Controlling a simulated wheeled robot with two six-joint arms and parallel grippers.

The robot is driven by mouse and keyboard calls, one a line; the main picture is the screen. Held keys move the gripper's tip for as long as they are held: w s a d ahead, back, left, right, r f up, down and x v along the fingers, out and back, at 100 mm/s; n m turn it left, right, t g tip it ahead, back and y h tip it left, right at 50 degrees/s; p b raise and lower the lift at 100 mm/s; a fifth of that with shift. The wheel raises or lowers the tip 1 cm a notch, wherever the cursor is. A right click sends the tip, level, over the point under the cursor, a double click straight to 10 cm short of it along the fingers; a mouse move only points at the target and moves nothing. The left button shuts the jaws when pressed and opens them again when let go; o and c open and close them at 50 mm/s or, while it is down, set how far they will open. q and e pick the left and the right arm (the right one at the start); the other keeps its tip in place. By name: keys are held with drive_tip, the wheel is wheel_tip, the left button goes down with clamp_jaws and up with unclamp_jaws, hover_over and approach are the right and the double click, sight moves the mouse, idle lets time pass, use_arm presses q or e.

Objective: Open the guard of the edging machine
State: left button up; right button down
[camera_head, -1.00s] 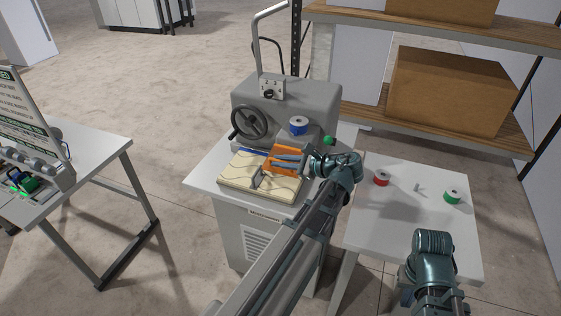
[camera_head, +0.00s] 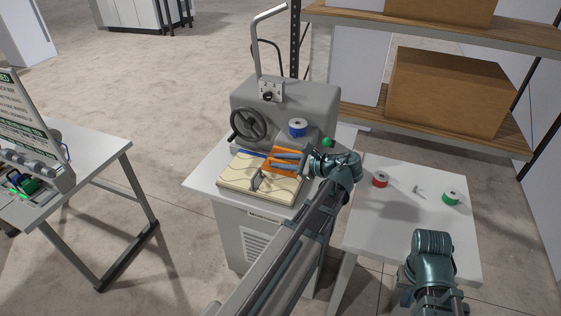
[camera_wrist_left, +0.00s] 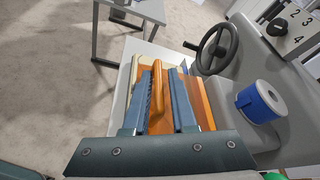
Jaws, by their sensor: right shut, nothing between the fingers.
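The edging machine (camera_head: 315,98) is a grey housing with a black handwheel (camera_head: 248,125). Its orange guard (camera_head: 280,171) lies over the pale work bed and is partly hidden by my left gripper. My left gripper (camera_head: 276,162) is at the guard, its fingers apart. In the left wrist view, the guard's orange bar (camera_wrist_left: 158,85) stands between the spread fingers, with a gap beside the right finger. I cannot tell whether the left finger touches it. My right gripper (camera_head: 433,265) is low over the right table's front edge; its fingers are hard to make out.
A blue spool (camera_head: 298,127) sits on the machine, with a green knob (camera_head: 328,142) near it. The right table (camera_head: 420,225) holds a red spool (camera_head: 380,180) and a green spool (camera_head: 452,197). A shelf with cardboard boxes (camera_head: 450,95) stands behind. Another table (camera_head: 95,155) is left.

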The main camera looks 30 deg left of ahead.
use_arm(q)
drive_tip(key=p+v, duration=0.4)
drive_tip(key=v, duration=1)
drive_tip(key=shift+p, duration=0.3)
drive_tip(key=shift+a+f, duration=0.1)
drive_tip(key=s+d+f+n+h+b, duration=0.3)
drive_tip(key=s+d+f+h, duration=0.3)
drive_tip(key=d+f, duration=0.4)
drive_tip(key=s+d+f+n+h+b, duration=0.3)
drive_tip(key=s+d+f+h, duration=0.3)
drive_tip(key=d+f, duration=0.4)
drive_tip(key=shift+s+d+f+n+h, duration=0.25)
drive_tip(key=shift+d+n+h, duration=0.15)
drive_tip(key=shift+d+n, duration=0.4)
drive_tip(key=shift+a, duration=0.25)
